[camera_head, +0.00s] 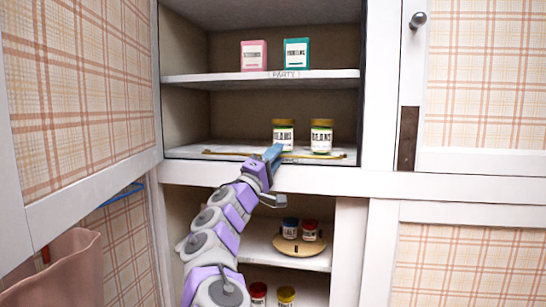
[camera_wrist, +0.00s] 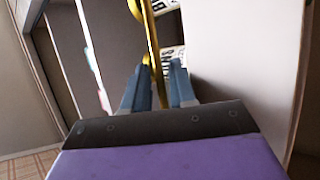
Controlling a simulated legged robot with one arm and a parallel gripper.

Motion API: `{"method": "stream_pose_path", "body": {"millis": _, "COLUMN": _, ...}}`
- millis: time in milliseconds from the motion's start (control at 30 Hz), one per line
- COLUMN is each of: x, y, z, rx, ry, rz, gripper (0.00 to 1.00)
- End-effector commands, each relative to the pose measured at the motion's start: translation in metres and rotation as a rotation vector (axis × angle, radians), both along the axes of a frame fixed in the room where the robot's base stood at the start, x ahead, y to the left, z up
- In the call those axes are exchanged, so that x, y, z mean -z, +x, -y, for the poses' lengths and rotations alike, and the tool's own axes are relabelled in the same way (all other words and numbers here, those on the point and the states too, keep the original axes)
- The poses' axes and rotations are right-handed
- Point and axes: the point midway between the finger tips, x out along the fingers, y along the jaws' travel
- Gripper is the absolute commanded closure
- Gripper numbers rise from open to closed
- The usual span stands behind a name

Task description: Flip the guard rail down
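The guard rail (camera_head: 225,154) is a thin gold bar running low along the front of the cabinet's middle shelf. In the wrist view the rail (camera_wrist: 152,40) runs from the top edge down to the gap between my fingers. My gripper (camera_head: 273,152) is at the front edge of this shelf, at about the middle of the rail. In the wrist view the blue-grey fingers of my gripper (camera_wrist: 160,72) are apart, with the rail between them. I cannot tell whether either finger touches it. My gripper hides part of the rail in the head view.
Two labelled jars, one (camera_head: 284,135) left and one (camera_head: 321,137) right, stand behind the rail. A pink box (camera_head: 253,56) and a teal box (camera_head: 296,54) stand on the shelf above. Below, jars stand on a round wooden board (camera_head: 299,246). An open door (camera_head: 80,100) is at left.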

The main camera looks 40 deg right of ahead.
Motion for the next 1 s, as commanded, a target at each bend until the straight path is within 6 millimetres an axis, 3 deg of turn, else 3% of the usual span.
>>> {"method": "stream_pose_path", "body": {"millis": 267, "x": -0.001, "y": 0.002, "z": 0.0, "rx": -0.005, "ry": 0.059, "rz": -0.047, "gripper": 0.65}}
{"method": "stream_pose_path", "body": {"millis": 1000, "x": -0.034, "y": 0.005, "z": 0.006, "rx": -0.005, "ry": 0.417, "rz": -0.353, "gripper": 0.65}}
